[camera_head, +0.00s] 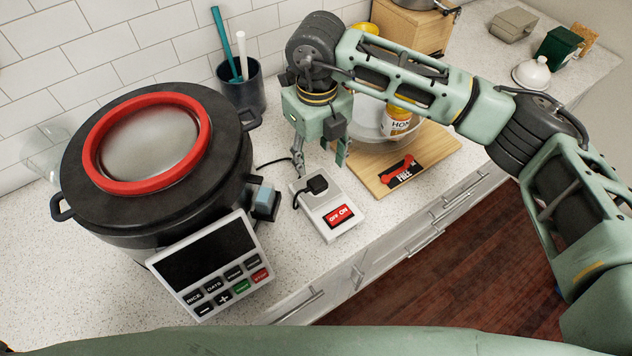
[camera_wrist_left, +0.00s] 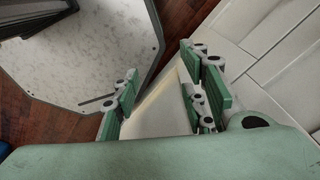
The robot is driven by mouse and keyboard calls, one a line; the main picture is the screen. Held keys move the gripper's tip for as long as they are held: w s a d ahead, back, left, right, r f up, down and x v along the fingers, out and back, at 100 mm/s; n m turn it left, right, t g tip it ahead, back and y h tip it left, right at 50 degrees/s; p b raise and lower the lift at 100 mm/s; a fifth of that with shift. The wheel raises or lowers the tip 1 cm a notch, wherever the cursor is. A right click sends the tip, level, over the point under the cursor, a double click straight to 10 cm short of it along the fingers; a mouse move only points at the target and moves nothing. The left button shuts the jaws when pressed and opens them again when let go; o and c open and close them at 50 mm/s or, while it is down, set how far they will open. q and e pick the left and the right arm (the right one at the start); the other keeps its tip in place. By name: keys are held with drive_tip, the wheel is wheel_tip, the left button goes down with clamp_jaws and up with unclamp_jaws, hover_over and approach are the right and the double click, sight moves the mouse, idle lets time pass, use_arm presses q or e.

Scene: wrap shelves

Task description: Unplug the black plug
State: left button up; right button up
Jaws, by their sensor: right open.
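The black plug (camera_head: 317,184) sits in a white socket box (camera_head: 328,208) on the counter. The box has a red OFF/ON switch (camera_head: 339,215) at its near end. A black cord runs from the plug's side toward the black cooker (camera_head: 150,170). My right gripper (camera_head: 319,160) points down just behind and above the plug, its fingers apart and empty. Whether a finger touches the box cannot be told. In the left wrist view my left gripper (camera_wrist_left: 160,78) has its fingers apart, with nothing seen between them.
The cooker with its control panel (camera_head: 213,265) stands left of the box. A wooden board (camera_head: 440,149) with a glass bowl (camera_head: 370,120) and a jar (camera_head: 396,122) lies to the right. A dark cup (camera_head: 240,88) stands behind. The counter's front edge is close to the box.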

sight(316, 183)
wheel_tip(316, 183, down, 3)
drive_tip(key=shift+s+d+f+b, duration=0.1)
drive_tip(key=shift+s+b, duration=0.05)
drive_tip(key=shift+b, duration=0.5)
wheel_tip(316, 183, down, 5)
drive_tip(key=b, duration=0.4)
drive_tip(key=shift+f, duration=0.1)
use_arm(q)
wheel_tip(316, 183, down, 6)
drive_tip(key=w, duration=0.2)
drive_tip(key=shift+r, duration=0.15)
drive_tip(key=shift+w+d, duration=0.1)
drive_tip(key=shift+b, duration=0.3)
drive_tip(key=shift+w+f, duration=0.15)
drive_tip(key=shift+f, duration=0.1)
use_arm(e)
drive_tip(key=shift+s+a, duration=0.1)
drive_tip(key=shift+a, duration=0.15)
use_arm(q)
drive_tip(key=shift+f+b, duration=0.35)
drive_tip(key=shift+b, duration=0.15)
